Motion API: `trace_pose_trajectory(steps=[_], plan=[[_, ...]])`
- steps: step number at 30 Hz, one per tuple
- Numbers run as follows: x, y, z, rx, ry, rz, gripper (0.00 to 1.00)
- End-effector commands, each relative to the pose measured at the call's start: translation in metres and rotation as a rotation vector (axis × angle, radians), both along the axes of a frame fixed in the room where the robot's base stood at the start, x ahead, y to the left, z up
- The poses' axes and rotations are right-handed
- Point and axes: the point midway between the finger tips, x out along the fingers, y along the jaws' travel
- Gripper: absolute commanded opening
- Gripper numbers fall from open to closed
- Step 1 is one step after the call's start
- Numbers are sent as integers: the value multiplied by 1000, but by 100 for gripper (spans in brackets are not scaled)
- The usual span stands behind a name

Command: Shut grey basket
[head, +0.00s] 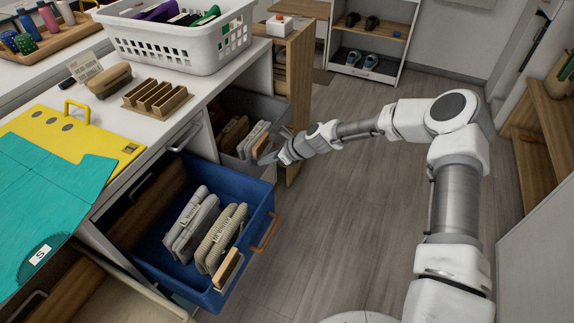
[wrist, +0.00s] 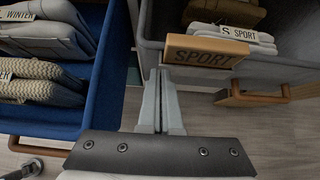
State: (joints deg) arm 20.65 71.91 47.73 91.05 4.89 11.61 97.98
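The grey basket (head: 262,106) is pulled out of the white cabinet, beside a wooden panel, with folded clothes inside. In the wrist view the grey basket (wrist: 275,72) is at the right, with a wooden SPORT plate (wrist: 205,51) and a wooden handle (wrist: 262,97) on its front. My gripper (head: 267,158) is at the near front corner of the basket. In the wrist view its fingers (wrist: 160,75) are together and empty, just left of the SPORT plate. I cannot tell whether they touch the basket.
A blue basket (head: 262,200) of folded WINTER clothes is also pulled out, nearer and left of my gripper. A white laundry basket (head: 175,45) stands on the counter (head: 185,85). The wooden floor (head: 345,215) to the right is clear.

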Motion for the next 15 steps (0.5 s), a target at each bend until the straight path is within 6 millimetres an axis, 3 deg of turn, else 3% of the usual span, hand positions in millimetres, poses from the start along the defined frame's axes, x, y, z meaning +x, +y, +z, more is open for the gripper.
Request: trace_pose_trajectory(steps=[1, 6, 15], plan=[[3, 16, 1, 1, -1, 6, 0], [16, 50, 1, 0, -2, 4, 0], [30, 86, 0, 1, 0, 2, 0]])
